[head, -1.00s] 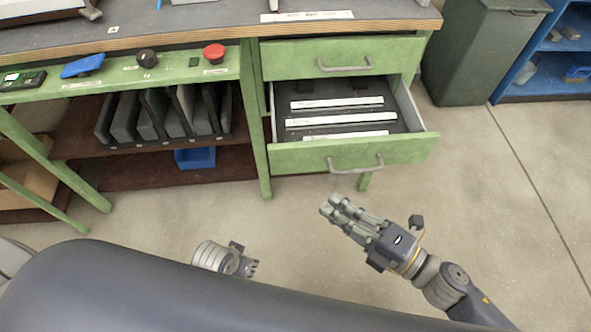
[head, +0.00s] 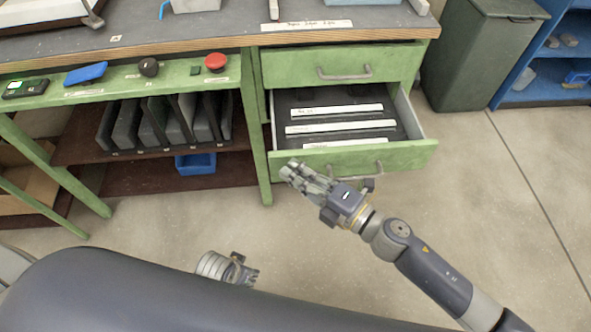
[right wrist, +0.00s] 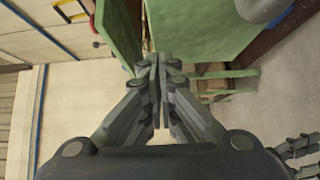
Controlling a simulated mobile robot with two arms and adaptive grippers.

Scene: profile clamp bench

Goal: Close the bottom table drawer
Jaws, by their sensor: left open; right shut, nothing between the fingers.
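The bottom drawer (head: 400,157) of the green bench is pulled out, showing dark foam with white label strips inside. Its green front has a grey bar handle, partly hidden behind my right gripper. My right gripper (head: 289,171) is shut and empty, its fingertips in front of the left part of the drawer front; I cannot tell whether they touch it. In the right wrist view the shut fingers (right wrist: 158,65) point toward green panels. The top drawer (head: 340,66) is closed. My left gripper (head: 254,277) is open, low near my body and far from the drawer.
A green bench leg (head: 262,180) stands just left of the drawer. An open shelf with upright dark plates (head: 155,125) and a blue bin (head: 195,163) lies further left. A dark green waste bin (head: 478,60) stands right. The floor in front is clear.

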